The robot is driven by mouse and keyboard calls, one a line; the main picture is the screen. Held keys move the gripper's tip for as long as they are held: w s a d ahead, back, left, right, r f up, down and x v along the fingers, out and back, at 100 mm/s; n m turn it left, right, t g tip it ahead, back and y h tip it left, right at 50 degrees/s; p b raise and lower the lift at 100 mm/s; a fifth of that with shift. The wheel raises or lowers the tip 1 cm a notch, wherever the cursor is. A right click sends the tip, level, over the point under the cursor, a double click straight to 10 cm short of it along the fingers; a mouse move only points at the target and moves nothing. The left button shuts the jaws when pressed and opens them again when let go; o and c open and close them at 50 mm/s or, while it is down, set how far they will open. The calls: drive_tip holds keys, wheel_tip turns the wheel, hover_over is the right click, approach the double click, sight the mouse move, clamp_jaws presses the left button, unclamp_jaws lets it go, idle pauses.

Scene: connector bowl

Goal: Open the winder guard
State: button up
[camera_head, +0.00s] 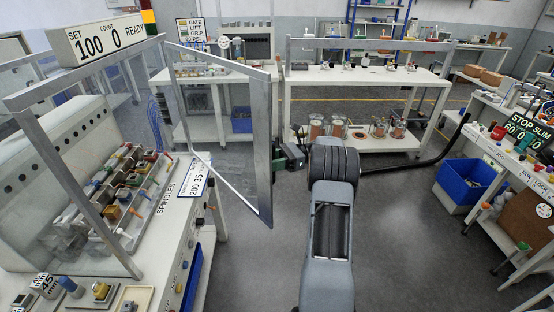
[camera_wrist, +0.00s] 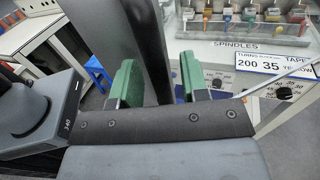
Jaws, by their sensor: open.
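The winder guard (camera_head: 262,150) is a clear panel in a grey metal frame. In the head view it stands swung out from the winder's frame, at an angle over the aisle. My gripper (camera_head: 282,160) is at the guard's free right edge, about mid-height. In the wrist view the two green fingers of my gripper (camera_wrist: 160,84) are apart, and a dark upright bar (camera_wrist: 151,45), apparently the guard's edge, shows between and behind them. Whether a finger touches it I cannot tell. The winder's spindles (camera_head: 130,180) are uncovered at the front opening.
The winder bench (camera_head: 190,240) carries a "200 35" label (camera_head: 198,186) and small parts at its front. A back bench (camera_head: 370,78) with copper spools below stands behind the guard. A blue bin (camera_head: 465,184) is at right. The floor (camera_head: 400,240) between is clear.

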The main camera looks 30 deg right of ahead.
sight(267, 144)
drive_tip(key=r, duration=0.1)
drive_tip(key=r+p, duration=0.1)
drive_tip(key=r, duration=0.1)
drive_tip(key=s+r+p, duration=0.1)
drive_tip(key=shift+a+r, duration=0.15)
drive_tip(key=shift+r, duration=0.25)
drive_tip(key=shift+o, duration=0.6)
drive_tip(key=s+r+p, duration=0.1)
drive_tip(key=s+a+r+p, duration=0.1)
drive_tip(key=r+p, duration=0.1)
drive_tip(key=s+r+p, duration=0.1)
drive_tip(key=r, duration=0.1)
drive_tip(key=shift+a+p, duration=0.35)
drive_tip(key=s, duration=0.2)
drive_tip(key=s+a+r+p, duration=0.1)
drive_tip(key=s, duration=0.1)
drive_tip(key=s+a+r+p, duration=0.1)
drive_tip(key=s, duration=0.1)
drive_tip(key=shift+s+r, duration=0.1)
drive_tip(key=shift+s, duration=0.2)
drive_tip(key=shift+c, duration=0.6)
drive_tip(key=shift+s+a+r+p, duration=0.2)
drive_tip(key=shift+s+a+p, duration=0.05)
drive_tip(key=shift+s, duration=0.4)
drive_tip(key=shift+s+a+r+p, duration=0.15)
drive_tip(key=shift+s+a+p, duration=0.1)
drive_tip(key=shift+s, duration=0.35)
